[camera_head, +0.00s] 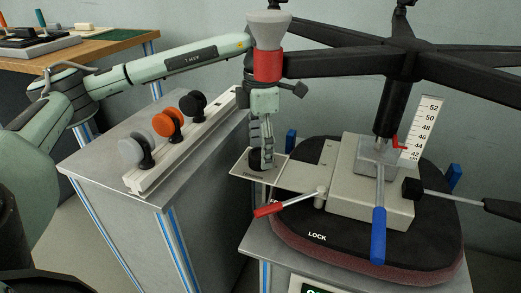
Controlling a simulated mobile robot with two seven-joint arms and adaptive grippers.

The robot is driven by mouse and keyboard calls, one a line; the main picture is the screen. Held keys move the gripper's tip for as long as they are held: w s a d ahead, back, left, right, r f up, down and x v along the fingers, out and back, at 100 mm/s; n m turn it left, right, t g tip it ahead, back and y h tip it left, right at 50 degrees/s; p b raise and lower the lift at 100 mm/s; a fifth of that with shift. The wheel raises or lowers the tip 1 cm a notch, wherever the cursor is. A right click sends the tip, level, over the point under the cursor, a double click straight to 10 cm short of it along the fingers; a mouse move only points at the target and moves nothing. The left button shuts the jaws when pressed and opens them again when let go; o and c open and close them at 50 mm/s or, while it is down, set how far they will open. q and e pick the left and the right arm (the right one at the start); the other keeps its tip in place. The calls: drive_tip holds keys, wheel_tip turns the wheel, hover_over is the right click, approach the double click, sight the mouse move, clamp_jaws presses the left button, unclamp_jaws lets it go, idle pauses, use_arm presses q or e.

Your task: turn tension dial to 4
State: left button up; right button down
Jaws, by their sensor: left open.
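The tension dial (254,159) looks like a dark round knob on a small pale plate (241,171) at the left side of the upturned chair's mechanism. My left gripper (262,160) points straight down at the dial, with its fingers around or just beside it. The gripper is open. The fingers hide much of the dial, and I cannot tell whether they touch it. The plate's markings are too small to read, so the dial's setting cannot be told. My right gripper is not in view.
Red (269,210) and blue (378,235) lever handles and a black-ended rod (440,193) stick out of the mechanism (345,205). The chair's black base legs (330,72) spread above it. A rack (165,160) with grey, orange and black casters stands left. A numbered scale (424,125) stands behind.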

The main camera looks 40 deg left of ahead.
use_arm(q)
wheel_tip(320, 180, up, 11)
idle(0.3)
idle(0.5)
